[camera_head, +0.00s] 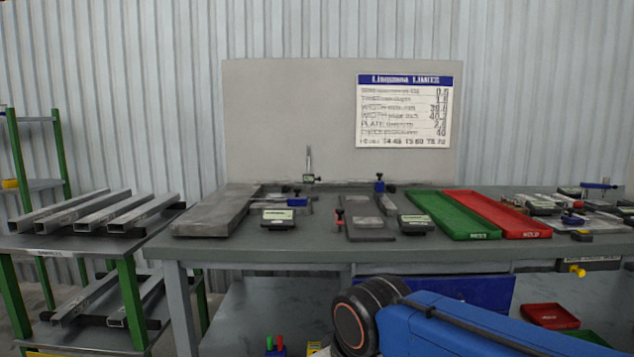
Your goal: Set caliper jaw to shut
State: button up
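I cannot tell for sure which item is the caliper, or how its jaw stands; the tools are too small. Several measuring tools lie on the grey runout table (320,250). A dark tool with a pale readout (278,217) lies at the front left of the middle, and a similar readout tool (416,224) lies to its right. A small upright gauge (309,165) stands at the back. My blue arm shows at the bottom right, in front of the table and below its top. My gripper is not in view.
A grey slab (212,214) lies on the table's left. A green tray (453,216) and a red tray (495,215) lie right of the middle, with cluttered small tools (575,220) beyond. Square tubes (105,210) rest on a left rack. A back panel closes the rear.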

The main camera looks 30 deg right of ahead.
aim_at(569, 216)
jog(key=l, duration=0.85)
jog(key=k+l+z, duration=0.1)
jog(key=l, duration=0.75)
jog(key=k+l+z, duration=0.1)
jog(key=k+l, duration=0.2)
jog(key=l+z, duration=0.1)
jog(key=z, duration=1.3)
